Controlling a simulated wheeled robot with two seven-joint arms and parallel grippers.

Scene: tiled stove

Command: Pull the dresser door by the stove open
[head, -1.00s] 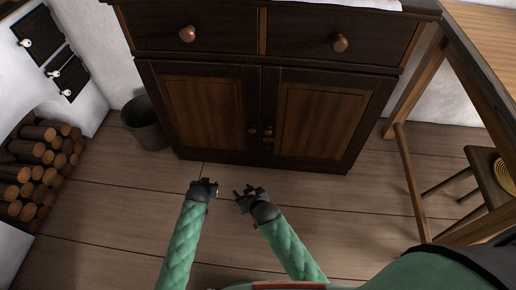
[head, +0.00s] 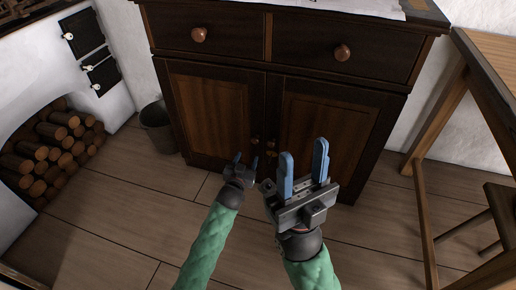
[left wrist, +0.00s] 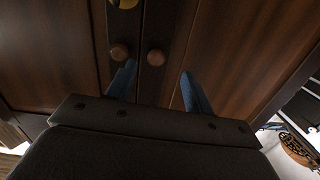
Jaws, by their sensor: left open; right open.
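The dark wooden dresser has two lower doors, both shut. The door by the stove (head: 212,115) is the left one in the head view; the other door (head: 322,115) is on the right. Small round knobs sit near the middle seam; in the left wrist view the stove-side door's knob (left wrist: 156,57) is beside the other door's knob (left wrist: 119,52). My left gripper (head: 245,160) is open and empty, low in front of the seam. Its fingers (left wrist: 157,75) point at the doors, apart from the knobs as far as I can tell. My right gripper (head: 303,160) is open, raised before the right door and covering part of it.
The white stove (head: 40,70) with black hatches and stacked logs (head: 50,150) is at the left. A dark bucket (head: 158,127) stands between stove and dresser. A wooden table (head: 420,190) and stool (head: 495,215) are at the right. The floor before the dresser is clear.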

